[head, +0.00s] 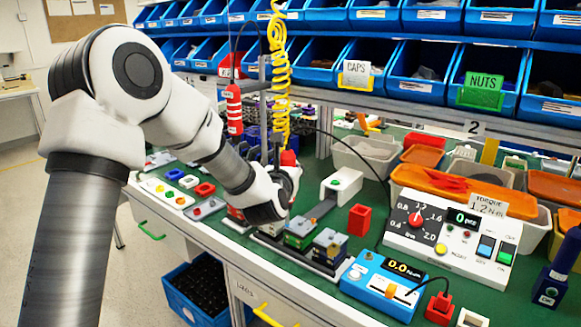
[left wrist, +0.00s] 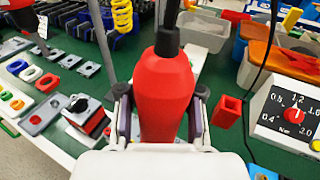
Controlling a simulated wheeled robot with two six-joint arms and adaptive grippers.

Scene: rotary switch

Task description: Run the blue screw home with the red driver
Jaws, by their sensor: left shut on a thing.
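The red driver (left wrist: 165,90) is upright between the fingers of my left gripper (left wrist: 160,108), which is shut on it. A dark cable rises from its top. In the head view the driver's red top (head: 288,158) shows above my left gripper (head: 284,182), which is over the bench near the small fixtures. A grey and green fixture block (head: 299,232) and a grey and blue one (head: 330,243) stand just in front of it. I cannot make out the blue screw or the driver's tip. My right gripper is in neither view.
A torque control box (head: 455,235) with a red knob stands at right. A blue meter (head: 385,285) reading 0.0 is near the front edge. An open red holder (head: 359,219) stands between. Another red driver (head: 234,110) hangs behind the arm. Bins line the back.

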